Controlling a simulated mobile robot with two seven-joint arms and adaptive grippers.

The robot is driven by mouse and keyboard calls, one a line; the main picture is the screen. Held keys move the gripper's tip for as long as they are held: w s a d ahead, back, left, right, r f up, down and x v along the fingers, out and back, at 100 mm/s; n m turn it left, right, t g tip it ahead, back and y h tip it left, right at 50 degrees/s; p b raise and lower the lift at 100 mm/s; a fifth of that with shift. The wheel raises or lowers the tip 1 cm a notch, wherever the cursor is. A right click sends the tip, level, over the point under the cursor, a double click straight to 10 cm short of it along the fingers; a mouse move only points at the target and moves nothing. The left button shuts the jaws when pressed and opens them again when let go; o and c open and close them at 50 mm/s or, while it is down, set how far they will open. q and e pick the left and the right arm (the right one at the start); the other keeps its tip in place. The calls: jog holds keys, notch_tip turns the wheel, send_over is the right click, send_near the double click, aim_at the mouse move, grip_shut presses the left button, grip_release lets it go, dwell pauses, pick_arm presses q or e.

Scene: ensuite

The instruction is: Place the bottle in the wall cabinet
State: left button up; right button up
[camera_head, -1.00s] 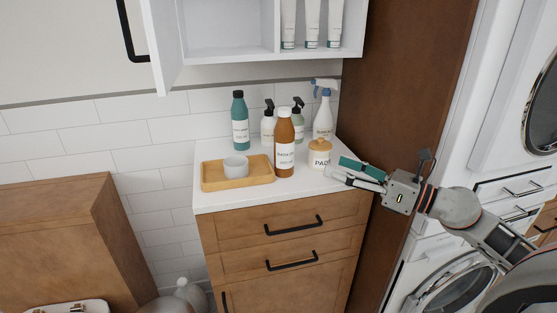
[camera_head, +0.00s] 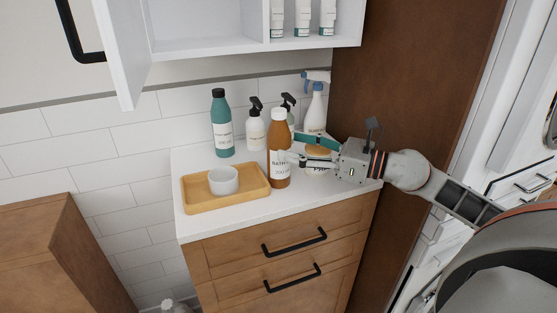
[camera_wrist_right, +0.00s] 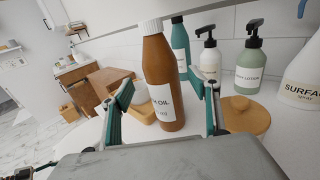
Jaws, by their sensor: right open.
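The brown bath oil bottle (camera_head: 279,130) stands upright on the white counter, right of the wooden tray. It also fills the middle of the right wrist view (camera_wrist_right: 163,75). My right gripper (camera_head: 290,147) is open and reaches in from the right at the bottle's height. In the wrist view its fingers are on either side of the bottle, with gaps visible; I cannot tell how deep the bottle sits between them. The white wall cabinet (camera_head: 200,46) hangs above, its door (camera_head: 120,50) swung open at the left.
A teal bottle (camera_head: 222,125), pump bottles (camera_head: 255,130) and a spray bottle (camera_head: 315,105) stand behind. A wooden-lidded jar (camera_wrist_right: 238,116) is close by the gripper. The tray (camera_head: 200,204) holds a grey cup (camera_head: 223,181). White tubes (camera_head: 302,18) occupy the cabinet's right compartment; its left part looks clear.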

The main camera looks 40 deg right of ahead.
aim_at(279, 141)
jog(key=x, duration=0.3)
jog(key=shift+w+a+r, duration=0.1)
jog(key=shift+w+r, duration=0.1)
jog(key=shift+w, duration=0.2)
jog(key=shift+w+a+f+p, duration=0.15)
jog(key=shift+w+a+p, duration=0.1)
jog(key=shift+w+p, duration=0.15)
grip_shut()
